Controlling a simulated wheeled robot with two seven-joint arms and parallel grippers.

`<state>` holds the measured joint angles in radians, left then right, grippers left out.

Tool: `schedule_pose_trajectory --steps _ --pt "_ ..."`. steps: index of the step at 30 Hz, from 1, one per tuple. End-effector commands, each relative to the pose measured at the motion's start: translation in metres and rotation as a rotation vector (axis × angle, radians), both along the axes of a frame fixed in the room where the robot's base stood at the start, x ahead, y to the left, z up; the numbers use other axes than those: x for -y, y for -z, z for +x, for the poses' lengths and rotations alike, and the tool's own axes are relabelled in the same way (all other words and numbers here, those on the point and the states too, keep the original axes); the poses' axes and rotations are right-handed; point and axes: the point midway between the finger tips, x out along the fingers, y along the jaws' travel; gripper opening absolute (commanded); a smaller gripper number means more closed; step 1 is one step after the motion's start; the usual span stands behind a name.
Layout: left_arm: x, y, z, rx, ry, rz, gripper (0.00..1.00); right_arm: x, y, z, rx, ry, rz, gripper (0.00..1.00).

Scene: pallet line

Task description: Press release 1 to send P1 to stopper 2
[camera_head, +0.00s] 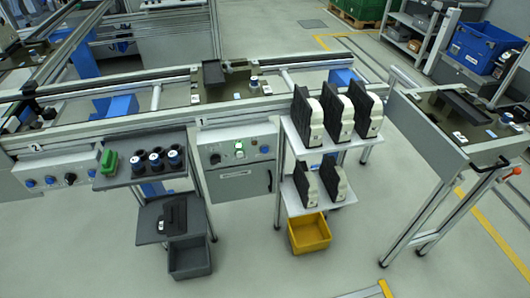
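A control box (236,165) hangs under the front rail of the conveyor, below a mark that looks like "1". It carries a lit green button (238,144) and several small knobs; which one is release 1 I cannot tell. A second box (52,173) with several blue and dark knobs sits at the left, by a mark that looks like "2". A pallet (238,90) with a dark fixture stands on the conveyor above the lit box. Another dark pallet or fixture (22,119) shows at the far left. No pallet label is legible. Neither gripper shows.
A white rack (292,139) of dark-and-white parts stands right, above a yellow bin (309,234). The floor (270,275) in front is largely clear.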

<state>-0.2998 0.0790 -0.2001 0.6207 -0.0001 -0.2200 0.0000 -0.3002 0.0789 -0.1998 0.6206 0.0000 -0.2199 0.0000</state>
Motion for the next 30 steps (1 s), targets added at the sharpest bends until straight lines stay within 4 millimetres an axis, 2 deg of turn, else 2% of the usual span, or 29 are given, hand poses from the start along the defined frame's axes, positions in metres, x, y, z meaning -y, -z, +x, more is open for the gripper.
schedule_pose_trajectory --steps 2,3,8,30 --pt "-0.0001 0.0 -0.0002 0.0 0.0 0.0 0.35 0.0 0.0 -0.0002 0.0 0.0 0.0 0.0" --pt "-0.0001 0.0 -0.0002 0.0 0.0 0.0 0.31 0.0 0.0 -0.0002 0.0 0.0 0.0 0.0" --pt "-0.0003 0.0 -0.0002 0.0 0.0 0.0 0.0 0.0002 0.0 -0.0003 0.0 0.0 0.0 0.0" --pt "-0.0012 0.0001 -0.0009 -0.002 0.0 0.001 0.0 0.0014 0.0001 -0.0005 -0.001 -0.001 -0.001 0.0"
